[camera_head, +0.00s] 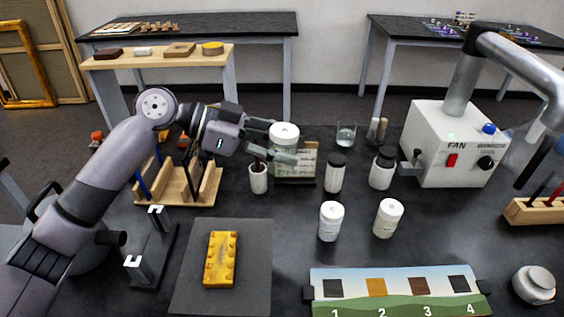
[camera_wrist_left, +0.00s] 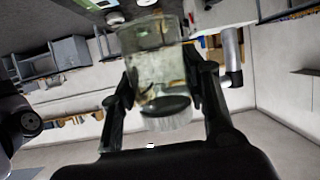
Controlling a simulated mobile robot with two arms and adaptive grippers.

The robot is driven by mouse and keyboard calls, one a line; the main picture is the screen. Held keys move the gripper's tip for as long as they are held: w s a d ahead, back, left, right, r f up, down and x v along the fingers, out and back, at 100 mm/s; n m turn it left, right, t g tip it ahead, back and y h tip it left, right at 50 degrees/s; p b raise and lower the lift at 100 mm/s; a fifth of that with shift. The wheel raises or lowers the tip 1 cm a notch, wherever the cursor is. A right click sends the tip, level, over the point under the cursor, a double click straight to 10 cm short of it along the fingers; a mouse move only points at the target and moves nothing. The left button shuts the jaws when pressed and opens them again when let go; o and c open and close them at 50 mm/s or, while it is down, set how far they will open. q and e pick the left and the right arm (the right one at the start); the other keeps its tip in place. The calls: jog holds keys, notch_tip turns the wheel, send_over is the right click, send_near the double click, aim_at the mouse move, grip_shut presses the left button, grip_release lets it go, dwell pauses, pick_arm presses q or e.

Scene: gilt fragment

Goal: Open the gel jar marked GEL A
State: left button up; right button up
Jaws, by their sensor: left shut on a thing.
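My left gripper (camera_head: 279,146) is shut on a jar with a round white lid (camera_head: 285,132), behind the middle of the work table. The lid looks on the jar. I cannot read a GEL A mark on it. Part of the jar is hidden by the fingers, and I cannot tell whether it touches the surface below. My right gripper is not in view.
Two white jars (camera_head: 331,221) stand in front, with dark-capped bottles (camera_head: 382,167) behind. A white cup (camera_head: 258,178) is close to my left gripper. A white FAN box (camera_head: 452,142) is at right. A yellow piece (camera_head: 221,258) lies on a grey mat (camera_head: 256,296).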

pick_arm(q)
jog(key=shift+r, duration=0.15)
jog(key=o, duration=0.7)
grip_shut()
jog(key=shift+s, duration=0.1)
jog(key=shift+s+f, duration=0.3)
jog(key=s+a+f+n+t+y, duration=0.1)
jog(key=s+a+f+n+t, duration=0.2)
jog(key=a, duration=0.6)
jog(key=s+a+f+n+t+y, duration=0.1)
jog(key=s+a+f+n+t, duration=0.2)
jog(key=s+a+f, duration=0.5)
notch_tip(320, 180, down, 2)
jog(key=shift+a+f+t, duration=0.1)
jog(key=shift+a+t, duration=0.4)
jog(key=shift+a, duration=0.2)
